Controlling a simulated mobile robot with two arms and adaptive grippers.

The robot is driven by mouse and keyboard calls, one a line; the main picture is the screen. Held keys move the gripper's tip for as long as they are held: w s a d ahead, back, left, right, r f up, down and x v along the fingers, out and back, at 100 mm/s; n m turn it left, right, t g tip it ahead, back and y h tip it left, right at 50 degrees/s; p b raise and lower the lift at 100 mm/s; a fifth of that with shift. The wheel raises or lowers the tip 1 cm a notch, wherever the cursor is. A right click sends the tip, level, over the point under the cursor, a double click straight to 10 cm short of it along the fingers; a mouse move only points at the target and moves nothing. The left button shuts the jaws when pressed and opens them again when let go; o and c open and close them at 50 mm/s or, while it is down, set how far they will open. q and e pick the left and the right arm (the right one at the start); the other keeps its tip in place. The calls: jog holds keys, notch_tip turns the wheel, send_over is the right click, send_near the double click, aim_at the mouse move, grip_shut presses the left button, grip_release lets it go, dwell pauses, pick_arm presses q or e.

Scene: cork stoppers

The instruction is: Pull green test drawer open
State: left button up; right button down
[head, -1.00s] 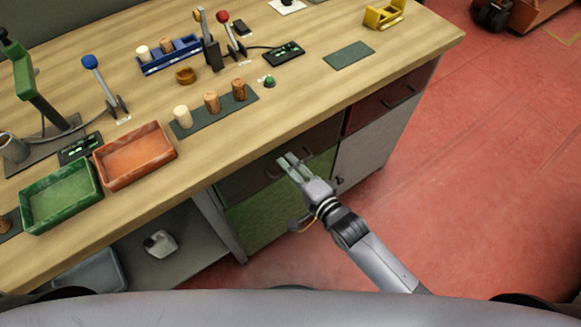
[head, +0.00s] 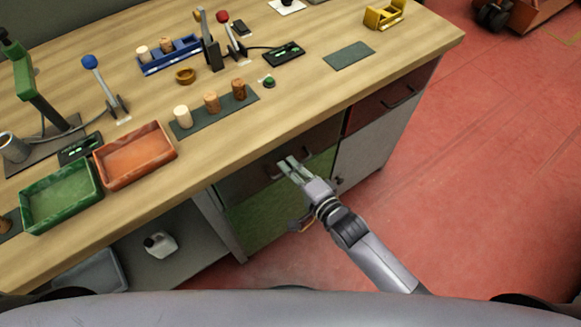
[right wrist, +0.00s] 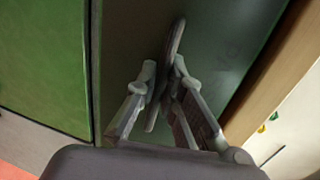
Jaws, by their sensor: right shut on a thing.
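The drawer (head: 236,187) has a dark grey-green front just under the bench top, above a green door. In the right wrist view its dark front (right wrist: 130,40) fills the middle, and a grey bar handle (right wrist: 177,38) stands out from it. My right gripper (head: 287,165) reaches the drawer from the front. Its fingers (right wrist: 163,85) are closed around the handle, one on each side. The fingers partly hide the handle in the head view. I cannot tell whether the drawer is out from the cabinet. My left gripper is not in view.
The green door (head: 265,213) is below the drawer; a red drawer (head: 390,102) is to its right. The bench top (head: 300,100) carries cork stoppers (head: 211,102), an orange tray (head: 135,155) and a green tray (head: 60,196). Red floor (head: 460,200) is free at the right.

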dwell(0.4)
jog(key=f+p+v, duration=0.2)
jog(key=p+v, duration=0.1)
jog(key=v, duration=0.9)
jog(key=s+f+p+v, duration=0.1)
jog(key=f+p+v, duration=0.2)
jog(key=v, duration=1)
jog(key=shift+d+p, duration=0.35)
jog(key=shift+f, duration=0.15)
jog(key=c, duration=1.7)
grip_release()
